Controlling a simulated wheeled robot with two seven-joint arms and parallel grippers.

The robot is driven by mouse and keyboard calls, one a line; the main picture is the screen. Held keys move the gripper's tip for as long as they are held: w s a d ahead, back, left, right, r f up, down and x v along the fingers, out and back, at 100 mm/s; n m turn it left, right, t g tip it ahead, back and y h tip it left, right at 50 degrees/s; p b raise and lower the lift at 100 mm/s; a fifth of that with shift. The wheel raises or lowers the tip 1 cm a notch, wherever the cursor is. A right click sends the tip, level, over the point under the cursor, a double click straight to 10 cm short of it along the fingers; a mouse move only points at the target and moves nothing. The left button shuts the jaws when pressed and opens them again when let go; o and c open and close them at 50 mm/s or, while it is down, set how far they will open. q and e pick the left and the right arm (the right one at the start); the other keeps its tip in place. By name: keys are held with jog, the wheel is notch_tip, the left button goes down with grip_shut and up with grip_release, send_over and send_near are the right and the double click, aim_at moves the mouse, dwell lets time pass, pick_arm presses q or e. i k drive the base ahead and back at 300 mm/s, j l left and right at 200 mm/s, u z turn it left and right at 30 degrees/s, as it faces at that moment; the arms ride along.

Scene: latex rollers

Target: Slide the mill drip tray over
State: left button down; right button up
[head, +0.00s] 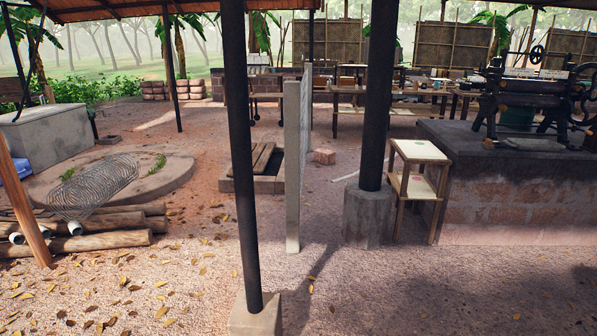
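A dark roller mill (530,98) with gear wheels stands on a brick plinth with a grey top (450,137) at the right. A dark green object (516,117) shows partly beneath the rollers, too small and shaded to identify. I cannot pick out a drip tray for certain. Neither of my grippers is in view.
A dark post on a concrete foot (367,218) and a small wooden stand (418,152) stand left of the plinth. A thin post (242,160) and a narrow upright panel (292,150) rise mid-view. Logs (95,240) lie at left. Leaf-strewn ground in front is mostly clear.

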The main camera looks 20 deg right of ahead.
aim_at(525, 144)
jog(key=i+l+z, duration=0.25)
jog(key=i+z, duration=0.15)
jog(key=i+l+z, duration=0.1)
jog(key=i+z, duration=0.35)
jog(key=i, duration=0.2)
jog(key=i+j+z, duration=0.1)
jog(key=i+z, duration=0.3)
jog(key=i+j+z, duration=0.3)
jog(key=i+z, duration=0.15)
jog(key=i, duration=0.15)
jog(key=i+l+z, duration=0.25)
jog(key=i, duration=0.75)
jog(key=i+z, duration=0.25)
jog(key=i, duration=0.75)
jog(key=i+j+z, duration=0.2)
jog(key=i, duration=0.8)
